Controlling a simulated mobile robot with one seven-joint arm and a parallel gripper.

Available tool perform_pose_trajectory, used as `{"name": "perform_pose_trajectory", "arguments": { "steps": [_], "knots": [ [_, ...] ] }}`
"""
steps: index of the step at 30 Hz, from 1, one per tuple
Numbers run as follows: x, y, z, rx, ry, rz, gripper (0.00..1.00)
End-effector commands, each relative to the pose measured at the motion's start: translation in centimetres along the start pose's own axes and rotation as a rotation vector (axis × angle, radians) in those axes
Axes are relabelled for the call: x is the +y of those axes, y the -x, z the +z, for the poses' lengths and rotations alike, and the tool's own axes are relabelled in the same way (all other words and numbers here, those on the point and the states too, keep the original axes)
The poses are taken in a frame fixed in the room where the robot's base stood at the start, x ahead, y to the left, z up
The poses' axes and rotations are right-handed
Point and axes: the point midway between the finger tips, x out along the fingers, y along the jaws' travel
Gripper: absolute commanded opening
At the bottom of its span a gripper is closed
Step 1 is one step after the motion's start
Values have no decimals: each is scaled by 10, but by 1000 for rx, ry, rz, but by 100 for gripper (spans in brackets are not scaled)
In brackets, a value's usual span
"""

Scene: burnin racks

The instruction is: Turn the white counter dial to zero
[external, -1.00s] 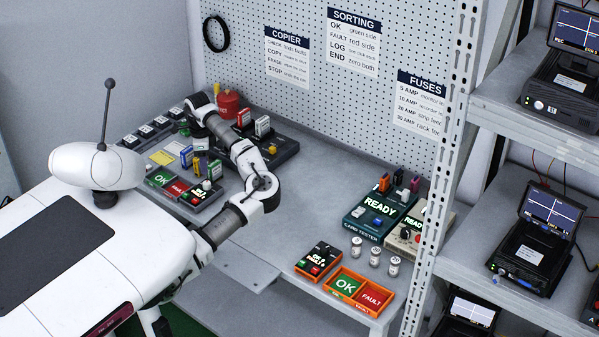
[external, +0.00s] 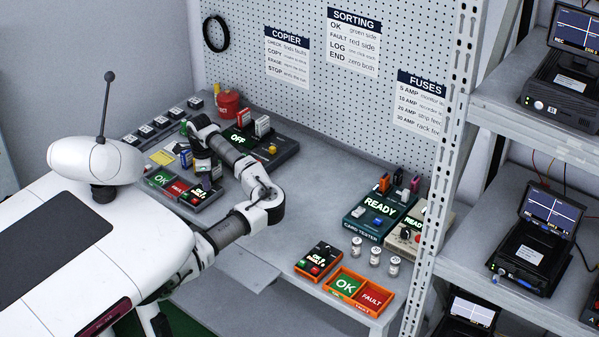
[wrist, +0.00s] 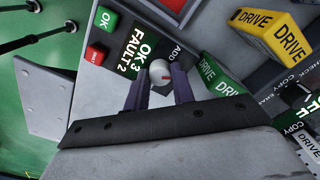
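The white counter dial (wrist: 159,71), round with a small red mark, stands on the dark counter (wrist: 128,50), whose lit display reads OK 3, FAULT 2, in the wrist view. My gripper (wrist: 160,68) is over it, with one dark finger on each side of the dial. The fingers look open; I see no clear contact with the dial. In the external view the counter (external: 202,192) sits at the right end of the green and red sorting tray (external: 170,186), just below my gripper (external: 203,174). The dial is hard to make out there.
A copier (external: 284,145) with an OFF display and upright cards stands just behind my gripper. A yellow DRIVE card (wrist: 270,38) is close at right in the wrist view. A second counter (external: 318,261) and an orange tray (external: 358,291) lie at right. The middle bench is clear.

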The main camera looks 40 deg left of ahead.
Motion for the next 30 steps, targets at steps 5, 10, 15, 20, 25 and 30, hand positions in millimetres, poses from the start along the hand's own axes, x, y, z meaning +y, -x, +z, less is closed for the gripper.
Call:
{"name": "perform_pose_trajectory", "arguments": {
  "steps": [5, 10, 15, 20, 25, 30],
  "knots": [
    [0, 0, 0, 0, 0, 1, 2],
    [0, 0, 0, 0, -9, 1, 2],
    [0, -1, 0, 1, -55, 0, 2],
    [0, -2, -1, 2, -147, -1, 2],
    [0, -2, -1, 3, -290, -1, 2],
    [0, -2, -1, 3, -453, -1, 2]
  ]
}}
